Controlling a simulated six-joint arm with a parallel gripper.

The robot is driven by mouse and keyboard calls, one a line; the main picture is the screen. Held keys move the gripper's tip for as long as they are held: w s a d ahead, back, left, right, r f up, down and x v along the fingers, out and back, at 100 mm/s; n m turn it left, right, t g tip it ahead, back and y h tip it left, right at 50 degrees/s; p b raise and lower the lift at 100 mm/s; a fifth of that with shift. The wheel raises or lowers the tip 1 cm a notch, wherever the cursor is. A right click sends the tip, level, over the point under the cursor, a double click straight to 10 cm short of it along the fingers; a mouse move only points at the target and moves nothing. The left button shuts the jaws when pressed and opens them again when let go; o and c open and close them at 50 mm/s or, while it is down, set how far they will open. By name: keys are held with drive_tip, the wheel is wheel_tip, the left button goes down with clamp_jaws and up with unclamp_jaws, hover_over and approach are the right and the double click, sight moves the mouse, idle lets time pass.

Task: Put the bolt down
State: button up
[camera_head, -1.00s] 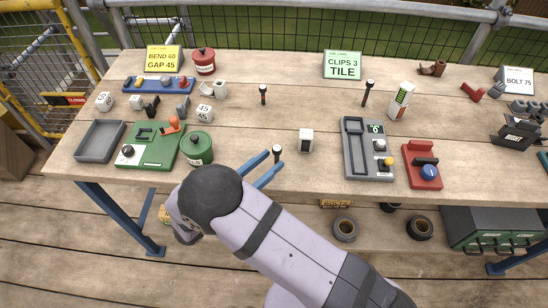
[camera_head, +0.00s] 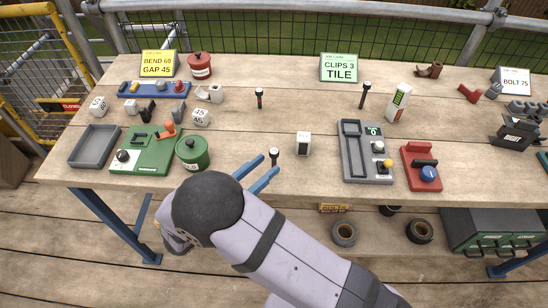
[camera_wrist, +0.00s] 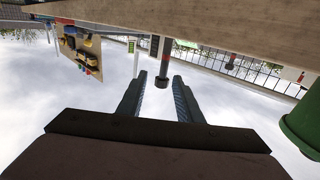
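A dark-headed bolt (camera_head: 274,155) stands upright on the table near its front edge, head up. My gripper (camera_head: 270,164) is at it from the front left, with its two blue fingers apart. In the wrist view, the bolt (camera_wrist: 162,62) shows upside down between and just past the fingertips (camera_wrist: 159,74), with a visible gap on each side. Nothing is held.
A white block (camera_head: 303,144) stands just right of the bolt. A green pot (camera_head: 193,152) and a green fixture (camera_head: 143,160) are to the left. A grey fixture (camera_head: 353,165) and a red fixture (camera_head: 408,174) are to the right. Bare wood lies behind the bolt.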

sight(274, 159)
drive_tip(key=shift+a+f+p+x, duration=0.15)
drive_tip(key=shift+p+x, duration=0.3)
drive_tip(key=shift+x, duration=0.85)
drive_tip(key=shift+a+f+p+x, duration=0.1)
drive_tip(key=shift+f+p+x, duration=0.25)
drive_tip(key=shift+x, duration=0.95)
drive_tip(key=shift+w+r, duration=0.1)
drive_tip(key=shift+w, duration=0.05)
clamp_jaws()
